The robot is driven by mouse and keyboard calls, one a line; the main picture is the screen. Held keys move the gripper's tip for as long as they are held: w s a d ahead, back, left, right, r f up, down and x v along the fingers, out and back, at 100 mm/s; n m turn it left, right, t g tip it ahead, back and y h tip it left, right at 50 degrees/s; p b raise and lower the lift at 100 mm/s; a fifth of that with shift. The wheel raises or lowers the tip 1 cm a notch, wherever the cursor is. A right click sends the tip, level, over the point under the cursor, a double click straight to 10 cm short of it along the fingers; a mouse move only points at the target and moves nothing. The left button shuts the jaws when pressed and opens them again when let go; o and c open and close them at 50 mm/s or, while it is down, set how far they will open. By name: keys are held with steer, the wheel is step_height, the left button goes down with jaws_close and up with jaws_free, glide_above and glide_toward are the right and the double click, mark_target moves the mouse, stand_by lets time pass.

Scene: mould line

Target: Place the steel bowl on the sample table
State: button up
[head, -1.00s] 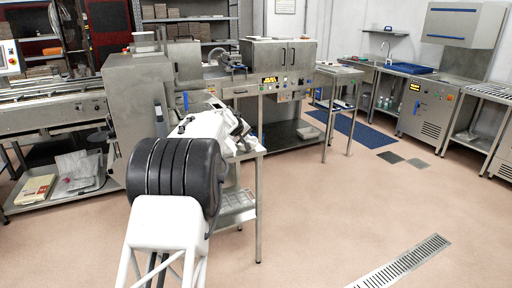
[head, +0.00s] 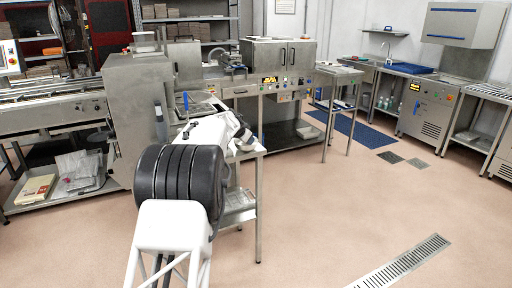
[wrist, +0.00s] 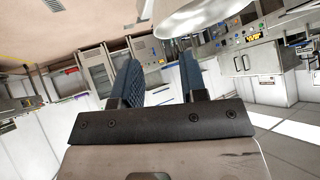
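In the wrist view, my gripper (wrist: 158,75) shows two dark blue ribbed fingers standing apart, with only background between them. A shiny rounded metal piece, which looks like the steel bowl (wrist: 190,20), is cut off by the top edge just beyond the fingertips. It does not sit between the fingers. In the head view, my arm reaches over a steel table near the middle, and the fingers and bowl cannot be made out. A small steel table (head: 340,70) stands to the right of the machine. I cannot tell which table is the sample table.
A long steel machine with a control panel (head: 270,82) runs along the back. A sink counter (head: 405,70) and a steel cabinet (head: 425,112) stand at the right. A blue mat (head: 345,123) and a floor drain (head: 410,258) lie on the open floor at the right.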

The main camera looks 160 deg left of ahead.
mark_target(255, 146)
steer(key=shift+m, duration=0.7)
steer(key=shift+a+f, duration=0.1)
steer(key=shift+x, duration=1.25)
steer(key=shift+x, duration=2.6)
jaws_close()
